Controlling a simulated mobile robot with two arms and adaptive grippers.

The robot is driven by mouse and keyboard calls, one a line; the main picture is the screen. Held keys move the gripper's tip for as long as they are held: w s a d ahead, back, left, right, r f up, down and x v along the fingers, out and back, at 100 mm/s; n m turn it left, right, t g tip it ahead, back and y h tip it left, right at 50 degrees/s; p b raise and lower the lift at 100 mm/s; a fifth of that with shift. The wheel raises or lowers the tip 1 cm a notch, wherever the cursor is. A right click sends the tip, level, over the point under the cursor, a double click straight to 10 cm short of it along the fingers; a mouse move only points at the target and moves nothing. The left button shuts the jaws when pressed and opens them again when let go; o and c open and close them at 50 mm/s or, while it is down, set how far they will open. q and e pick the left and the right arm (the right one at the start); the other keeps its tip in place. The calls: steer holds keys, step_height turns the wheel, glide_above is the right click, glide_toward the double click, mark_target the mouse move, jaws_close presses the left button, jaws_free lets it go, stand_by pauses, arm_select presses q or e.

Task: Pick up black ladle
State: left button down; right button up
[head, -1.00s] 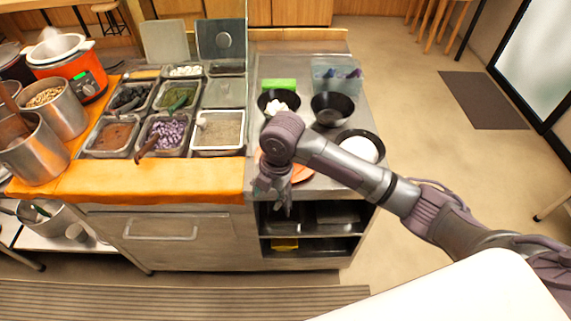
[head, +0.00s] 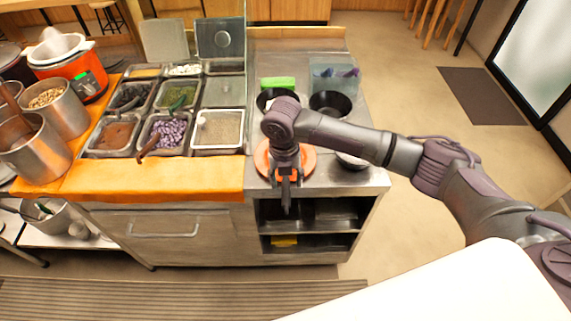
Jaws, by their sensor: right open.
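My right gripper (head: 286,198) points down at the front edge of the counter, in front of an orange plate (head: 308,165). It is open and holds nothing visible. Several utensils stand in the topping trays to its left. A dark utensil (head: 128,103) lies in the back left tray of dark toppings; it may be the black ladle, but its shape is too small to tell. A brown handle (head: 148,146) sticks out of the tray of purple beans (head: 169,130). My right gripper is well to the right of both. My left gripper is not in view.
Black bowls (head: 331,104) and a clear bin (head: 338,70) stand on the steel counter behind my right arm. Steel pots (head: 38,148) and an orange cooker (head: 72,68) stand at left. An open shelf (head: 312,240) lies below the gripper.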

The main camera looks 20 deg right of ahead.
mark_target(286, 189)
step_height(286, 189, down, 4)
steer(key=shift+f+p, duration=0.15)
steer(key=shift+p, duration=0.75)
steer(key=shift+f, duration=0.5)
jaws_close()
